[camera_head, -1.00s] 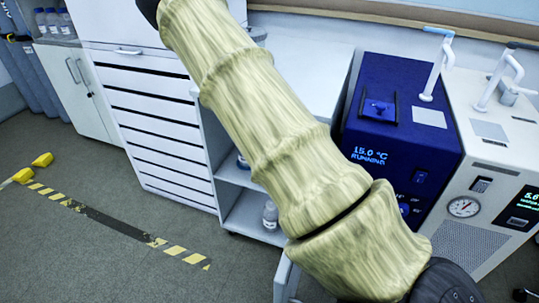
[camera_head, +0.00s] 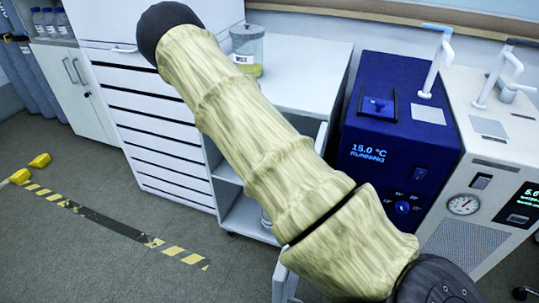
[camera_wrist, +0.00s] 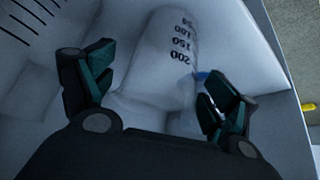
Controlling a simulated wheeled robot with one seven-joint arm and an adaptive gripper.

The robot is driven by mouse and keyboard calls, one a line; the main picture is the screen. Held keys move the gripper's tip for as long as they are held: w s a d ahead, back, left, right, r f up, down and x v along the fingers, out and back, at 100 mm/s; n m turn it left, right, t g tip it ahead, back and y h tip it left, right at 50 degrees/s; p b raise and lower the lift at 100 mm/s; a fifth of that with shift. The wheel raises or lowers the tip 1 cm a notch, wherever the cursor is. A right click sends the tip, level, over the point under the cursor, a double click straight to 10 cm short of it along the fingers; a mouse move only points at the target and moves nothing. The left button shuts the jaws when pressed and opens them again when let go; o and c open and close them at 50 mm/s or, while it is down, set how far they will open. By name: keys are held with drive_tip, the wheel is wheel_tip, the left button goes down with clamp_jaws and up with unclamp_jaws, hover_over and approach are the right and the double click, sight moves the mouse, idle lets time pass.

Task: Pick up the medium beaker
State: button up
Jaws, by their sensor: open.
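A clear, whitish beaker (camera_wrist: 160,62) with dark marks reading 200, 150 and 100 shows in the wrist view, in a white-walled space. My gripper (camera_wrist: 160,92) is open, with one dark green finger on each side of the beaker's lower part in the picture. I cannot tell whether either finger touches it. A small blue patch shows beside the right finger.
A lidded jar with yellow contents (camera_head: 246,52) stands on the white cabinet top (camera_head: 305,75). Right of the cabinet are a blue unit (camera_head: 385,150) reading 15.0 °C and a white unit with a gauge (camera_head: 480,185). Floor (camera_head: 110,260) is open at lower left.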

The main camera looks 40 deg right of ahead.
drive_tip(key=c, duration=1.1)
drive_tip(key=shift+c, duration=0.2)
drive_tip(key=shift+r, duration=0.15)
